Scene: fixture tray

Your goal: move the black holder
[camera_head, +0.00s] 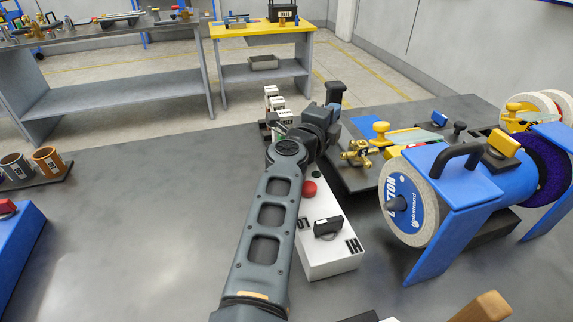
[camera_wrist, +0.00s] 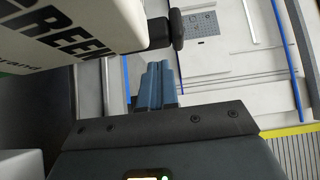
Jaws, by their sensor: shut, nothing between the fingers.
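My gripper (camera_head: 280,128) is at the far side of the table in the head view, beside a row of white labelled containers (camera_head: 270,92). A dark base, perhaps the black holder (camera_head: 263,130), shows in part beneath them; my gripper and arm hide much of it. In the wrist view my gripper's fingers (camera_wrist: 157,85) are together and empty. A white container marked GREEN (camera_wrist: 70,30), with a black knob, is close beside them at upper left. I cannot tell whether they touch. The holder cannot be made out in the wrist view.
A white box with a red button (camera_head: 325,245) lies right of my arm. A blue bench grinder (camera_head: 465,170) and a dark plate with brass fittings (camera_head: 350,178) fill the right. A dark tray with cups (camera_head: 50,178) is at left. The left middle of the table is clear.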

